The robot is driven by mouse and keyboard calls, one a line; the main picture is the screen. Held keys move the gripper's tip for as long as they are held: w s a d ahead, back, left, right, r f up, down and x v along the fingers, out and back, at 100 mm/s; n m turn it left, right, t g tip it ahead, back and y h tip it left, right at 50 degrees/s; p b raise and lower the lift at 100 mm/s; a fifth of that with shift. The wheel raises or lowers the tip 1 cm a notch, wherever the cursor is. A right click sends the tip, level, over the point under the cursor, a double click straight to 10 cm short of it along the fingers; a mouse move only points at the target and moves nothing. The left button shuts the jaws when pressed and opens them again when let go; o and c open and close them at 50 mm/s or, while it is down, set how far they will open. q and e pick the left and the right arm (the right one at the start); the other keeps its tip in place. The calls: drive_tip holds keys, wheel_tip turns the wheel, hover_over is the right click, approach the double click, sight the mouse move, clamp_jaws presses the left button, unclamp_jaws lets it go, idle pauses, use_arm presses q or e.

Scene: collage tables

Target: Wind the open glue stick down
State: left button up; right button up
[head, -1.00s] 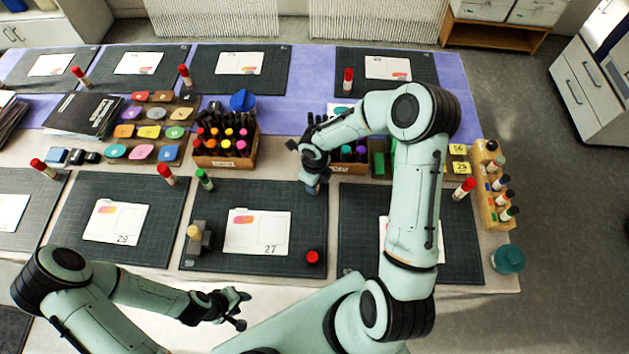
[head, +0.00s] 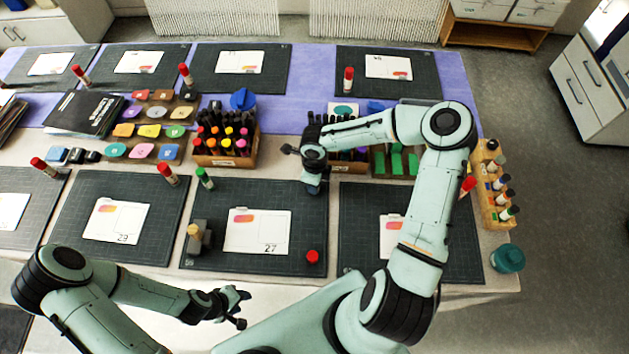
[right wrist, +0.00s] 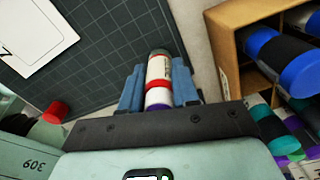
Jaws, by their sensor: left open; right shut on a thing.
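My right gripper (head: 312,188) hangs over the top right part of the mat with card 27. In the right wrist view its blue fingers (right wrist: 159,88) are shut on a glue stick (right wrist: 158,70), with a white body, red bands and a greenish far end. In the head view the gripper hides the stick; I cannot tell how far its glue sticks out. A loose red cap (head: 312,257) lies at the mat's lower right; it also shows in the right wrist view (right wrist: 55,112). My left gripper (head: 238,308) is open and empty in front of the table's near edge.
The mat (head: 265,195) also bears a card (head: 258,231) and a grey block with a beige top (head: 195,236). A green-capped stick (head: 204,178) stands at its far left corner. A wooden marker box (head: 226,158) stands behind. Bare mat lies around the cap.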

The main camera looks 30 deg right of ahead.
drive_tip(key=shift+d, duration=0.15)
drive_tip(key=o, duration=1.6)
drive_tip(key=shift+r, duration=3.75)
